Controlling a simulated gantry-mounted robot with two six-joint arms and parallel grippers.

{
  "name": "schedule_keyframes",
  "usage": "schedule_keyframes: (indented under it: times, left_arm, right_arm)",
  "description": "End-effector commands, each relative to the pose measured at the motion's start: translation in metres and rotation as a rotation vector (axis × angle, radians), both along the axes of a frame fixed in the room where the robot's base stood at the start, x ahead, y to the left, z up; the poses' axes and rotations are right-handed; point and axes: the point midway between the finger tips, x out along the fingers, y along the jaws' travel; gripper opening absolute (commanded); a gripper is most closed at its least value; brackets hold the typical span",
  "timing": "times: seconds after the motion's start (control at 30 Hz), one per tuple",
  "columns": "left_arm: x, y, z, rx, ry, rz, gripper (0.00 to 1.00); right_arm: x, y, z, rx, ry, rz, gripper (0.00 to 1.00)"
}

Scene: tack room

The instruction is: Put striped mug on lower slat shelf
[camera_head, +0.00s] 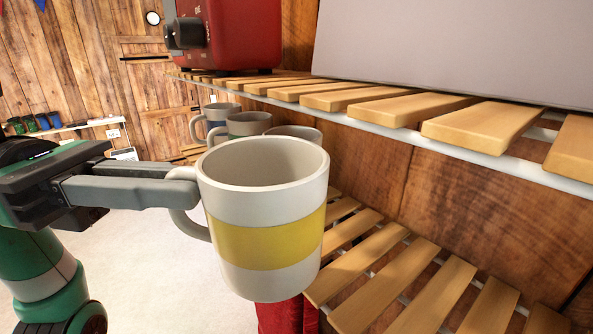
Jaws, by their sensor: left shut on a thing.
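A white mug with a yellow stripe (266,245) is upright in the middle of the head view. My left gripper (180,188) comes in from the left and is shut on the mug's handle. The mug is held in the air at the left end of the lower slat shelf (428,296) and covers part of it. Whether the mug's base is over the slats or beside them, I cannot tell. My right gripper is not in view.
Several grey mugs, one of them a dark-banded mug (247,124), stand behind the held mug. The upper slat shelf (484,124) holds a red appliance (240,35) and a grey panel (450,45). The lower slats at the right are bare.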

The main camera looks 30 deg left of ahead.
Motion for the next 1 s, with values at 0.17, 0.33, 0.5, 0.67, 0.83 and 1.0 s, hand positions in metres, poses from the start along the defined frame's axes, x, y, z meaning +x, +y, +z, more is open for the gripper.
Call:
schedule_keyframes:
  times: [0.17,0.33,0.5,0.67,0.83,1.0]
  left_arm:
    - [0.036,-0.012,0.004,-0.005,0.003,-0.004,0.00]
    - [0.071,-0.024,0.005,-0.004,0.003,-0.004,0.00]
    - [0.099,-0.032,0.004,-0.004,0.003,-0.002,0.00]
    - [0.109,-0.035,0.001,-0.001,-0.002,0.000,0.00]
    - [0.110,-0.035,-0.009,-0.003,0.002,0.001,0.00]
    - [0.109,-0.035,-0.032,-0.003,0.001,0.001,0.00]
  right_arm:
    - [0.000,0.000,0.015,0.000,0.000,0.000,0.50]
    - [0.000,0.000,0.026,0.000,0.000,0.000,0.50]
    - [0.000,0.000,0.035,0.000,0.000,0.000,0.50]
    - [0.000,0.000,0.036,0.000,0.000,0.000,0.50]
    - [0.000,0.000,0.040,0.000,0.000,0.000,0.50]
    - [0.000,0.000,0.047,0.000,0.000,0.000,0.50]
